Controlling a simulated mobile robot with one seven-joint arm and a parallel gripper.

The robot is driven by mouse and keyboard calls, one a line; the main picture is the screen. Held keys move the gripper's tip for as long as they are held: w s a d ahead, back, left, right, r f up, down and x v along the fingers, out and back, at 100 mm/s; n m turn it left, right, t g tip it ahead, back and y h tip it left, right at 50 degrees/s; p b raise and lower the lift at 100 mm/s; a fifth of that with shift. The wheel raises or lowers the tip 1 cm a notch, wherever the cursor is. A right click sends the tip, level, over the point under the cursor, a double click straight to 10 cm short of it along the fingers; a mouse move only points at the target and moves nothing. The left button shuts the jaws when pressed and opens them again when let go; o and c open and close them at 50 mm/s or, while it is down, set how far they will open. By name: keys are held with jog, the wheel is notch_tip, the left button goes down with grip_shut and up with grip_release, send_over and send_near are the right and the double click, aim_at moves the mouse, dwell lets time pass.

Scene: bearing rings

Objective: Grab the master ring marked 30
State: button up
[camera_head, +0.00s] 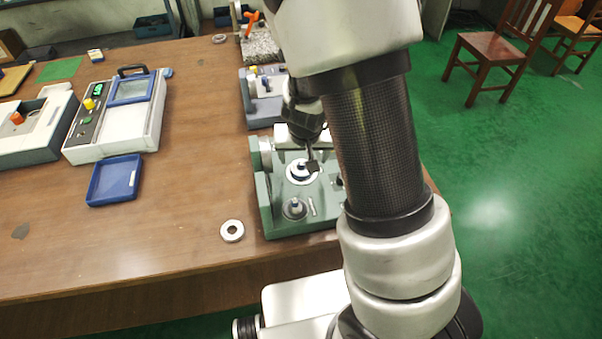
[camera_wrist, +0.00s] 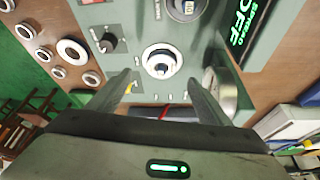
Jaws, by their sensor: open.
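A pale ring (camera_head: 291,174) sits around a post on the green gauge fixture (camera_head: 262,200) in the head view. My gripper (camera_head: 312,166) is over that ring, with its fingers small and partly hidden by my arm. In the wrist view a white ring (camera_wrist: 147,60) around a central hub lies just beyond and between my open fingertips (camera_wrist: 161,80). Nothing is held between them. A second post with a dark round base (camera_head: 295,209) stands nearer the front, and a dark round part with a small label (camera_wrist: 186,8) shows at the wrist view's top edge. I cannot read a 30 for certain.
A loose ring (camera_head: 232,231) lies on the table left of the fixture. Several rings, one larger and white (camera_wrist: 71,52), lie at left in the wrist view. A blue tray (camera_head: 114,180) stands further left.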

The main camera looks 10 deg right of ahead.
aim_at(302, 164)
jog(key=x, duration=0.2)
jog(key=b+x, duration=0.1)
jog(key=x, duration=0.2)
jog(key=b+x, duration=0.1)
jog(key=x, duration=0.2)
jog(key=shift+w+f, duration=0.1)
jog(key=shift+w, duration=0.25)
jog(key=c, duration=1.5)
